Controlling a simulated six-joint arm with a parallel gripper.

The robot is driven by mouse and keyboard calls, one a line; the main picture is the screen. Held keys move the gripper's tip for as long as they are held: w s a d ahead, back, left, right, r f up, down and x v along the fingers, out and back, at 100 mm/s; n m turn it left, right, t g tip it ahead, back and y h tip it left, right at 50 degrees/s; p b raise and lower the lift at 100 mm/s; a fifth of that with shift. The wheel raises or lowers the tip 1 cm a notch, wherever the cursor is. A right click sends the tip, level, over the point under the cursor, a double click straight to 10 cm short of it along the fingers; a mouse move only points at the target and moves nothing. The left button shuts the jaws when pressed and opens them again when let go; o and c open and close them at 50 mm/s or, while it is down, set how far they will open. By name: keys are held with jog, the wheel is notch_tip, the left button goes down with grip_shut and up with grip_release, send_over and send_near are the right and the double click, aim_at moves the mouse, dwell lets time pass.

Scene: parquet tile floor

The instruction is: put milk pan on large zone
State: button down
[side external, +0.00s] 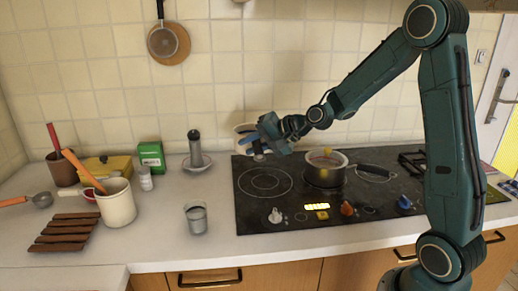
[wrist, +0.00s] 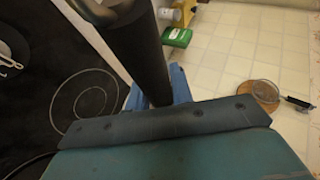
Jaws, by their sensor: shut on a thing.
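The milk pan (side external: 240,130), a small pale pan, shows partly behind my gripper (side external: 268,132), above the back left corner of the cooktop. My gripper is shut on a dark, bar-like part, which looks like the pan's handle (wrist: 145,45) in the wrist view; blue fingers (wrist: 178,85) sit around its end. The large zone (side external: 265,182) is the bare ringed burner on the cooktop's left, lower and to the front of the gripper. Its rings also show in the wrist view (wrist: 83,105).
A steel pot (side external: 324,172) with a black handle stands on the cooktop right of the large zone. Knobs line the front edge. A glass (side external: 196,217), a dark mill (side external: 195,150), a green box (side external: 151,157) and a cream utensil crock (side external: 116,205) stand on the left counter.

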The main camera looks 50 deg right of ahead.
jog(key=d+r, duration=0.5)
jog(key=d, duration=0.2)
notch_tip(320, 180, down, 16)
jog(key=shift+a+f, duration=0.2)
jog(key=shift+f, duration=0.05)
dwell(0.4)
jog(key=shift+s+f, duration=0.15)
jog(key=shift+f, duration=1.75)
jog(key=shift+f, duration=0.15)
jog(key=c, duration=1.2)
grip_release()
jog(key=shift+c, duration=0.2)
jog(key=v, duration=1.2)
